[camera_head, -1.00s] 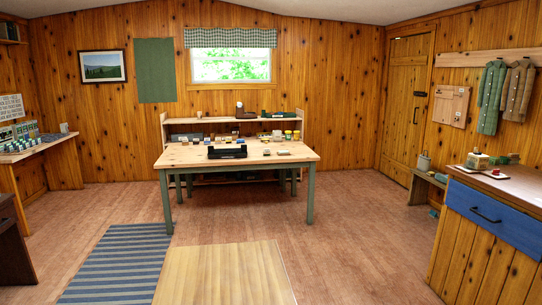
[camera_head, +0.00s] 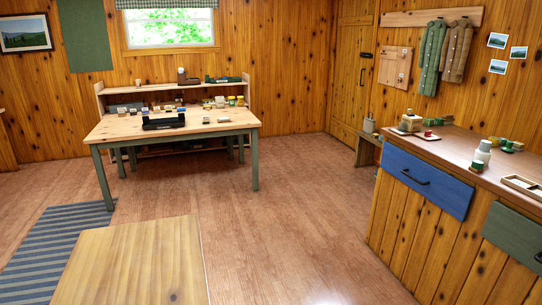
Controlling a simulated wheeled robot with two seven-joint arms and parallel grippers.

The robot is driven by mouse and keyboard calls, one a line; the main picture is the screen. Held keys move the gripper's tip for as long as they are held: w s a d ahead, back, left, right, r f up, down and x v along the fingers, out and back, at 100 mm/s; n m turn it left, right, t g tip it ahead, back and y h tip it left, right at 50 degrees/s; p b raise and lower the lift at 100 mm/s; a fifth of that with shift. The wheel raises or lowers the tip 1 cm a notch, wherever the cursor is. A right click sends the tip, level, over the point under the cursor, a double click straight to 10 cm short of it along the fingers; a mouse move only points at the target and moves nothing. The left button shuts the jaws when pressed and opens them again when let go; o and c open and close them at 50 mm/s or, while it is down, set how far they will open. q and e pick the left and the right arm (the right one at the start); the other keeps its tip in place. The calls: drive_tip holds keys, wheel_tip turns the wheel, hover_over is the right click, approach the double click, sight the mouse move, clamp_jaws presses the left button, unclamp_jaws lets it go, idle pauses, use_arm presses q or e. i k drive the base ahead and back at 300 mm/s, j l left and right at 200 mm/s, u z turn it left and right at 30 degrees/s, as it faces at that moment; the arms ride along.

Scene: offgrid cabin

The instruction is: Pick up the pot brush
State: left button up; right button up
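I cannot make out the pot brush for certain; the small items in view are too small to tell apart. Several small things stand on the wooden counter (camera_head: 462,150) at the right, among them a white stacked object (camera_head: 482,152) and a small green object (camera_head: 508,147) beside it. More small items stand on the worktable (camera_head: 226,126) and on the shelf unit behind it. Neither of my grippers is in view.
A black tray (camera_head: 164,123) sits on the worktable. The counter has a blue drawer (camera_head: 426,182) and a green drawer (camera_head: 513,241), both shut. A pale wooden surface (camera_head: 130,265) fills the lower left beside a striped rug (camera_head: 52,250). The floor (camera_head: 290,220) between worktable and counter is clear.

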sight(206, 120)
drive_tip(key=i+l+z, duration=0.75)
drive_tip(key=l, duration=0.25)
drive_tip(key=i+l+u, duration=0.15)
drive_tip(key=i+l, duration=0.15)
drive_tip(key=i, duration=0.2)
drive_tip(key=i+u, duration=1.2)
drive_tip(key=i, duration=0.9)
drive_tip(key=i+l+u, duration=0.1)
drive_tip(key=i, duration=1.35)
drive_tip(key=i+l+u, duration=0.15)
drive_tip(key=i+u, duration=0.25)
drive_tip(key=i+l+u, duration=0.4)
drive_tip(key=i, duration=0.2)
drive_tip(key=i+l+u, duration=0.75)
drive_tip(key=l, duration=0.25)
drive_tip(key=i, duration=0.1)
